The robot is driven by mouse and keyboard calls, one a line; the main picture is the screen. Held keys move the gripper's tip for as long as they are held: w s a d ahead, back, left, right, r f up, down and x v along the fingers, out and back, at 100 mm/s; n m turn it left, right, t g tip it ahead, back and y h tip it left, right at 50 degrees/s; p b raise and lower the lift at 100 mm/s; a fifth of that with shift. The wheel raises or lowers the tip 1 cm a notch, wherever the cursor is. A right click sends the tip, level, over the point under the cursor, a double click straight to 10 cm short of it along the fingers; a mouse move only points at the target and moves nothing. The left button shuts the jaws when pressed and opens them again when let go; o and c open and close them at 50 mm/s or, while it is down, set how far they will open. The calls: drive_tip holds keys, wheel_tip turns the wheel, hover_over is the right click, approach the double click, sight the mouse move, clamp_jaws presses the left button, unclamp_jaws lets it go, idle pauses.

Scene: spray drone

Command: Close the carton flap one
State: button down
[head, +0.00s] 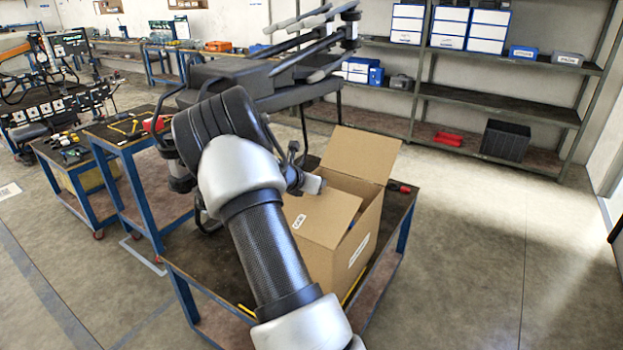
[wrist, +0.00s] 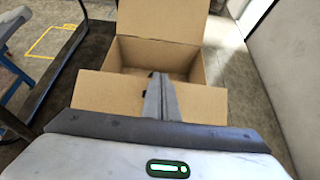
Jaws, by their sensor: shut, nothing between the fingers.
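The open brown carton (head: 345,258) stands on the cart. One flap (head: 362,154) stands raised at its far side; it also shows in the wrist view (wrist: 165,20). Another flap (head: 322,217), with a small label, slopes at the near side, and it shows in the wrist view (wrist: 100,92) as well. I cannot tell which is flap one. My gripper (head: 316,184) is shut and empty at the near flap's upper edge. In the wrist view its fingers (wrist: 158,92) overlap this flap and point into the opening. I cannot tell whether they touch it.
The carton's cart (head: 180,268) has blue legs and a dark top. A large dark drone (head: 265,75) stands behind my arm. A tool cart (head: 110,132) is at left. Shelves (head: 500,90) line the back wall. The floor (head: 500,250) at right is clear.

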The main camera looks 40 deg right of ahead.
drive_tip(key=shift+w+d+f+b, duration=0.15)
drive_tip(key=shift+d+f, duration=0.05)
drive_tip(key=shift+f, duration=0.3)
drive_tip(key=shift+w+d+f+b, duration=0.15)
drive_tip(key=shift+f, duration=0.4)
drive_tip(key=shift+w+d+f+b, duration=0.15)
drive_tip(key=shift+d+f, duration=0.05)
drive_tip(key=shift+f, duration=0.3)
drive_tip(key=shift+d+r, duration=0.1)
